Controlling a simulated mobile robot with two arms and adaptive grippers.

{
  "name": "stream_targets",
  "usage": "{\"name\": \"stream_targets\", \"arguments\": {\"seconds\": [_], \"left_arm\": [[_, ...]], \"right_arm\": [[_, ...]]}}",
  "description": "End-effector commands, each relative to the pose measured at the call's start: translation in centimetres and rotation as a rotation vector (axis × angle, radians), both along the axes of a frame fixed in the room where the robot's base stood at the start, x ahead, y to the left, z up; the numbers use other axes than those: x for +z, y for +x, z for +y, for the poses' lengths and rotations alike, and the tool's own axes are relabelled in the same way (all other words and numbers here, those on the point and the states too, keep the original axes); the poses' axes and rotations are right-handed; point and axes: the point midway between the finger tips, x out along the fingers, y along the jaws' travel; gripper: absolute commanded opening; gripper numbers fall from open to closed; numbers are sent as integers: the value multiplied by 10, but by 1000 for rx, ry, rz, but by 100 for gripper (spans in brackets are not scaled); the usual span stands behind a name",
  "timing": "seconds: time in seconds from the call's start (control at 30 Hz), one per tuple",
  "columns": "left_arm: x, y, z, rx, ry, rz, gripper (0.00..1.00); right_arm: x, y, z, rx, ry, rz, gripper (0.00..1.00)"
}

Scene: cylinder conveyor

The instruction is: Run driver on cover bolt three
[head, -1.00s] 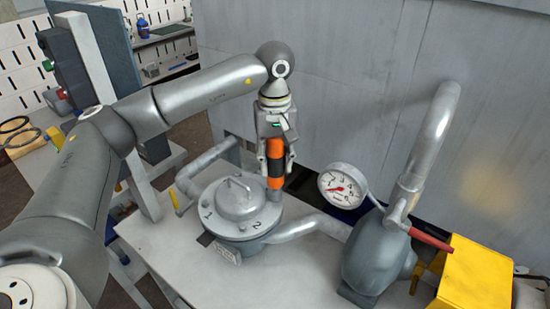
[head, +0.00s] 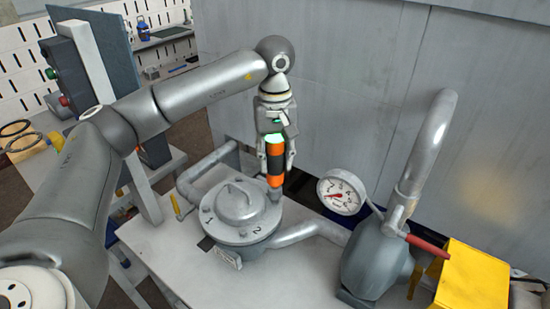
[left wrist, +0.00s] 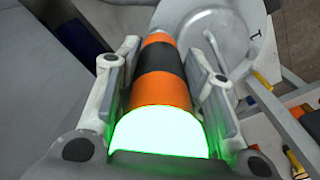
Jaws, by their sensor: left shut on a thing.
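The driver (head: 276,164) is an orange and black cylinder with a green glowing top end. My left gripper (head: 276,168) is shut around it and holds it upright, tip down, over the far right edge of the round grey cover (head: 224,208). The cover has a raised handle and the marks 1 and 2 near its front rim. In the left wrist view the driver (left wrist: 158,70) lies between both fingers, with the cover (left wrist: 215,30) beyond it. The bolt under the driver tip is hidden, and I cannot tell its number. My right gripper is not in view.
Grey pipes (head: 310,230) leave the cover's housing on both sides. A pressure gauge (head: 342,192) and a pump body with a tall pipe (head: 430,145) stand to the right, beside a yellow box (head: 472,272). A grey wall (head: 330,90) rises close behind. The front left bench top is bare.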

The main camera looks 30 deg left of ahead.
Motion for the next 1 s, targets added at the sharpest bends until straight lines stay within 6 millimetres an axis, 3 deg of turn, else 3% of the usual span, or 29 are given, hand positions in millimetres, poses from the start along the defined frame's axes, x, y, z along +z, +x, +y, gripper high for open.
{"name": "stream_targets", "arguments": {"seconds": [0.1, 0.47, 0.8, 1.0], "left_arm": [[8, 1, 0, 0, -1, -3, 0], [10, 1, 0, 0, -2, -4, 0], [36, 1, 0, 0, -1, -3, 0], [38, 1, 0, 0, -1, -3, 0]], "right_arm": [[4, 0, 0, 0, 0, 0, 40], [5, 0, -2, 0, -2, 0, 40], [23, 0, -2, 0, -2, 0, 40], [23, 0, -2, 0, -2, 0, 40]]}}
